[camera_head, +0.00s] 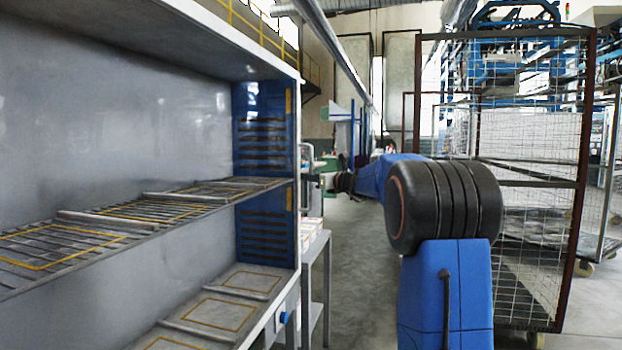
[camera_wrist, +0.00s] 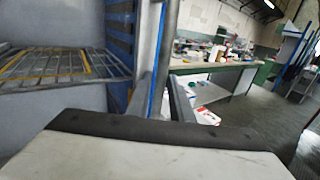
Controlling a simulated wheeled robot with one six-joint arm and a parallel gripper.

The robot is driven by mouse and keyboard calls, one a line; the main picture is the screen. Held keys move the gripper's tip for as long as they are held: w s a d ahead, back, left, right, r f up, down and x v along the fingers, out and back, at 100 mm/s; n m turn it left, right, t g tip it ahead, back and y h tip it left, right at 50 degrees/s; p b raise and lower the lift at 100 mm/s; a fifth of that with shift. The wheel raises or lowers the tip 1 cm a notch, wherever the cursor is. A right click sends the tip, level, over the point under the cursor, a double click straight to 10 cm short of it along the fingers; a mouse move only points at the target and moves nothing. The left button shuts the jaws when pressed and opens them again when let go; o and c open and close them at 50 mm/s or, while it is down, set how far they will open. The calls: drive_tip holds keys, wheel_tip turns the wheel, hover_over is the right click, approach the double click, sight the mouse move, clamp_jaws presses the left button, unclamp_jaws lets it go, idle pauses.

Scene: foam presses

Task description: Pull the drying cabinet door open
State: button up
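The drying cabinet (camera_head: 298,150) stands at the left of the head view with its interior and wire shelves showing. I cannot make out a door panel across its front; the door is hard to tell from the frame. A grey upright bar (camera_wrist: 168,45) stands beside the cabinet's blue inner side (camera_wrist: 119,45) in the wrist view. I cannot tell whether it is the handle or a frame edge. My gripper (camera_wrist: 158,98) has its two grey fingers apart, close to this bar. In the head view my gripper (camera_head: 315,181) is small, at the cabinet's right front edge.
A workbench (camera_wrist: 212,80) with clutter is behind the bar in the wrist view. A wire-mesh trolley (camera_head: 535,180) stands at the right of the head view, close to my arm.

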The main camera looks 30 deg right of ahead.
clamp_jaws()
